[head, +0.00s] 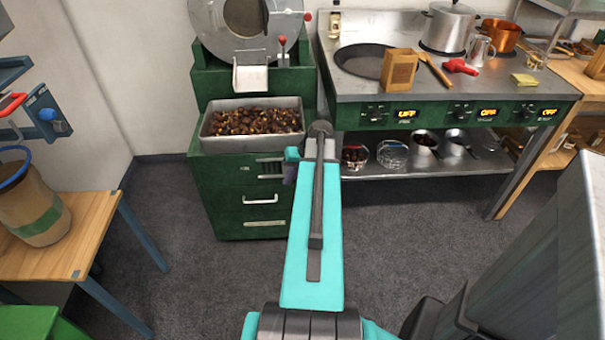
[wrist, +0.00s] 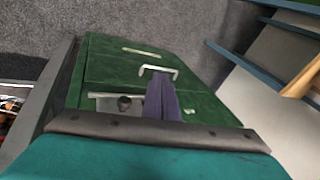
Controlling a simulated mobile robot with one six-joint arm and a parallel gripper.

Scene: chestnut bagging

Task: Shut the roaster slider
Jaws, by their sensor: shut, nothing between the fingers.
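The green roaster (head: 228,80) stands at the back left in the head view, with a round metal drum front (head: 214,18) and a white chute (head: 250,78). A short rod with a red knob (head: 282,42) stands right of the chute, and another red knob (head: 307,16) is at the drum's right edge. I cannot tell which part is the slider or how far it is shut. My gripper (head: 290,172), partly hidden by my arm, is low before the roaster's cabinet. Its purple fingers (wrist: 160,98) are shut and empty in the wrist view, in front of the cabinet face.
A metal tray of chestnuts (head: 210,128) sits below the chute. The cabinet has a drawer handle (head: 259,199), also seen in the wrist view (wrist: 158,70). A steel stove counter (head: 440,90) stands right. A wooden table (head: 90,230) is left. Grey floor (head: 185,270) between is clear.

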